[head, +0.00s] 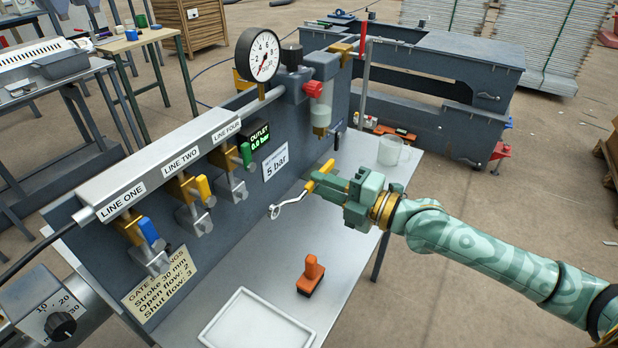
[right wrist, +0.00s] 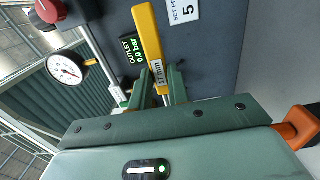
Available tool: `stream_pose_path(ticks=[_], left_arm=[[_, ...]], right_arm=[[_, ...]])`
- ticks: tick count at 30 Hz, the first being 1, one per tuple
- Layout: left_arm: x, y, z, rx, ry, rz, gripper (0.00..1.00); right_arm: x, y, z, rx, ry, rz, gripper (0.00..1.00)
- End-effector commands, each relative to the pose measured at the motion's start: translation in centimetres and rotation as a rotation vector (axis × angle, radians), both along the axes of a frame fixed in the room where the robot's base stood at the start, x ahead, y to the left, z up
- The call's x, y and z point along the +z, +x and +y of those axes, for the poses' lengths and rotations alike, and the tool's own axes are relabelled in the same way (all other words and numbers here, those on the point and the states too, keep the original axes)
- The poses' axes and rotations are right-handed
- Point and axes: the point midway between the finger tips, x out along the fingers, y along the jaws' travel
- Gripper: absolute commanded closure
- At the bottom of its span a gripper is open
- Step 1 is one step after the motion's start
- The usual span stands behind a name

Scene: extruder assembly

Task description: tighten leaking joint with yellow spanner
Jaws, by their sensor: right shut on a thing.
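My right gripper (head: 318,184) is shut on the yellow spanner (head: 325,171), above the grey bench top and in front of the panel. The spanner's silver ring end (head: 288,203) points down and left, clear of the pipe fittings. In the right wrist view the spanner's yellow handle (right wrist: 148,38), labelled 17 mm, sits between the fingers (right wrist: 163,88). The panel (head: 285,135) carries LINE ONE with a blue lever (head: 148,229), LINE TWO with a yellow lever (head: 203,187) and LINE FOUR with a green lever (head: 246,155). No leak is visible at any joint. My left gripper is not in view.
A pressure gauge (head: 257,55) and an outlet display (head: 259,136) reading 0.0 bar are on the panel. An orange-handled tool (head: 311,275), a white tray (head: 258,322) and a clear mug (head: 392,151) stand on the bench. Bare bench lies between the tool and mug.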

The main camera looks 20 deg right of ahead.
Motion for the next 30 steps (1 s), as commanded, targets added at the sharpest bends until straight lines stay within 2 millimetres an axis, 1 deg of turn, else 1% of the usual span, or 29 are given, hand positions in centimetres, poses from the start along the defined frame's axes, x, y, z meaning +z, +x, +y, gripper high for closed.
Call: stream_pose_path(ticks=[3,7,10,20,30], left_arm=[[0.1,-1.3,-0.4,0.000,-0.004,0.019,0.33],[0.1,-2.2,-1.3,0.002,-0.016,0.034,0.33],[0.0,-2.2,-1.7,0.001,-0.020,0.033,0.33],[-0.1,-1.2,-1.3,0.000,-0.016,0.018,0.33],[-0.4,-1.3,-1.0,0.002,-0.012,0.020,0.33]], right_arm=[[0.0,0.5,0.2,-0.002,0.001,-0.001,1.00],[0.0,1.3,0.7,-0.003,0.002,-0.001,1.00],[0.0,2.0,1.2,-0.002,0.003,-0.001,1.00],[0.0,4.2,2.7,-0.002,0.003,-0.001,1.00],[-0.1,4.3,2.6,-0.002,0.001,-0.003,1.00]])
